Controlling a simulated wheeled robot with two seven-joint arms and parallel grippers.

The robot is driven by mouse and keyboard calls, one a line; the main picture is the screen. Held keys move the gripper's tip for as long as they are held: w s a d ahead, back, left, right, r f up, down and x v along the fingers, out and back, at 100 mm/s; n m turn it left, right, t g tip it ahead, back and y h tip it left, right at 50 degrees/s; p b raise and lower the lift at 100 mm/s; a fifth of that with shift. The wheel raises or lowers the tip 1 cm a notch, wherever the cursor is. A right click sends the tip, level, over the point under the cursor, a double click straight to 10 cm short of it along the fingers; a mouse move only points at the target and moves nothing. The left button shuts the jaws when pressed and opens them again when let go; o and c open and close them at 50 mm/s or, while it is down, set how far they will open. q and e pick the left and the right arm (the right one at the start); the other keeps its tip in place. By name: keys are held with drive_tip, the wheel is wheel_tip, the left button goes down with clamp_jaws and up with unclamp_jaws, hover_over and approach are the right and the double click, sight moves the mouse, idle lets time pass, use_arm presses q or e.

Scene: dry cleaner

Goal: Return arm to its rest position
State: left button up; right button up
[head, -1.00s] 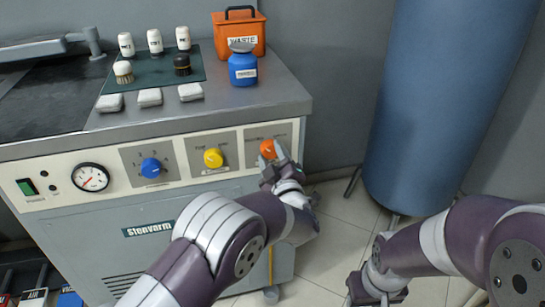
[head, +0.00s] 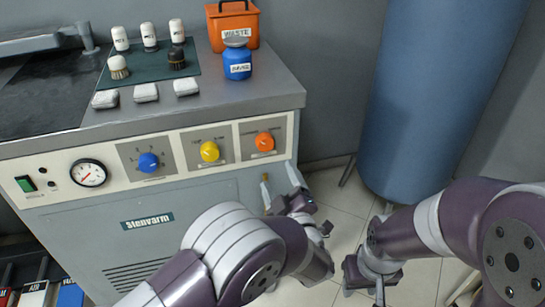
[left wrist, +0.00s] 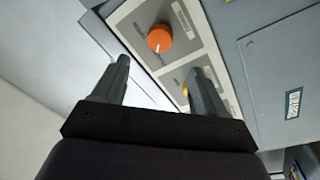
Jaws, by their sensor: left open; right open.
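My left gripper (head: 279,188) is open and empty, in front of the machine's right front edge and below the orange knob (head: 264,141). It is apart from the knob. In the left wrist view the two fingers of my left gripper (left wrist: 160,85) are spread, and the orange knob (left wrist: 160,38) shows beyond them, with nothing between the fingers. My right gripper (head: 379,290) hangs at the lower right over the floor, pointing down, its tips partly cut off by the picture edge.
The grey machine (head: 75,235) has a yellow knob (head: 209,151), a blue knob (head: 148,162) and a gauge (head: 88,173). On top are a blue jar (head: 237,64), an orange waste bin (head: 240,20), brushes and white pads. A blue cylinder (head: 440,90) stands at the right.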

use_arm(q)
drive_tip(key=shift+v, duration=1.05)
